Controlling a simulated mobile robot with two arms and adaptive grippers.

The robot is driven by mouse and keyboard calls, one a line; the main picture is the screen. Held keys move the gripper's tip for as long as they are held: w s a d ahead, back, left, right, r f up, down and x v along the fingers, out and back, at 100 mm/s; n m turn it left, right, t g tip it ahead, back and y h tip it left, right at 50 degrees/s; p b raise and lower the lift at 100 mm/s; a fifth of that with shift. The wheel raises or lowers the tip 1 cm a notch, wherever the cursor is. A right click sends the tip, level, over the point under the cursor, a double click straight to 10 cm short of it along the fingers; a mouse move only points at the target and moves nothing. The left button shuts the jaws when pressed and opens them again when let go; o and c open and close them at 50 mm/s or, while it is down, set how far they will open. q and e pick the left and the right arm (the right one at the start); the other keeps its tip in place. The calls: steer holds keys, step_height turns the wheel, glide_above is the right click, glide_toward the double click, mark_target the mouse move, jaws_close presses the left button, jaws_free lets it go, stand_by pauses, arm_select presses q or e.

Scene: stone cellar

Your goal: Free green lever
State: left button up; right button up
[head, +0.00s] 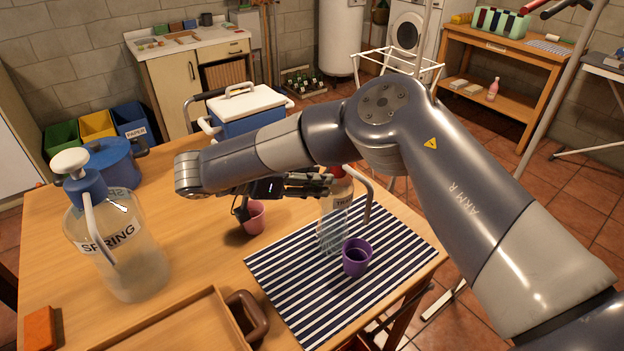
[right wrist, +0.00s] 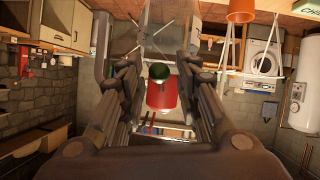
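A clear bottle (head: 333,228) with a partly hidden label, a red top (head: 341,172) and a grey bent spout (head: 364,190) stands on the striped mat (head: 290,285). My right gripper (head: 328,184) is at its top in the head view, and my arm hides part of it. In the right wrist view a dark green round piece (right wrist: 159,72) sits against a red part (right wrist: 162,96), between my spread fingers, with gaps on both sides. I cannot tell whether this green piece is the lever. No other green lever shows. My left gripper is not in view.
A purple cup (head: 356,257) stands close to the bottle, and a pink cup (head: 253,218) stands below my right gripper.

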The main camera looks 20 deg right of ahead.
steer(key=v, duration=1.2)
steer(key=shift+f, duration=0.15)
